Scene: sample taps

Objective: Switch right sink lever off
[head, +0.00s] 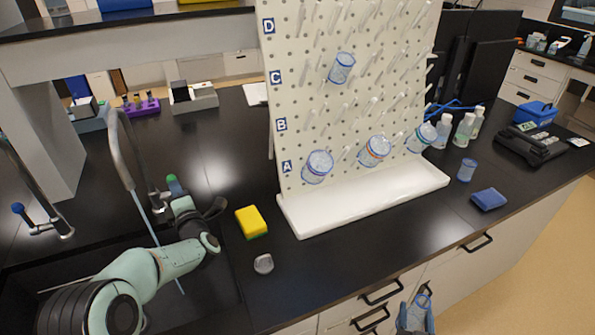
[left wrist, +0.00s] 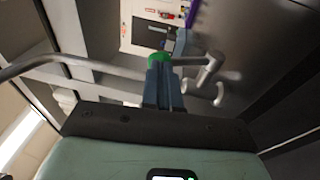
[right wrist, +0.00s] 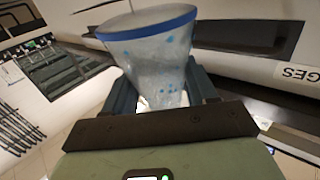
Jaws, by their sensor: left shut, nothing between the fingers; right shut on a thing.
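The right sink lever, with its green tip (head: 172,182), stands beside the gooseneck faucet (head: 122,150). A thin pale stream (head: 150,222), seemingly water, runs down from the faucet into the dark sink. My left gripper (head: 181,198) is shut and empty, right at the green tip. In the left wrist view the green tip (left wrist: 159,57) shows just beyond my closed fingers (left wrist: 160,72); I cannot tell whether they touch. My right gripper (head: 415,313) is shut on a clear blue-rimmed beaker (right wrist: 150,55), low in front of the drawers.
A second lever with a blue tip (head: 17,208) is at the far left. A yellow sponge (head: 251,222) and a small clear item (head: 263,264) lie right of the sink. A pegboard drying rack (head: 295,110) with several beakers stands behind.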

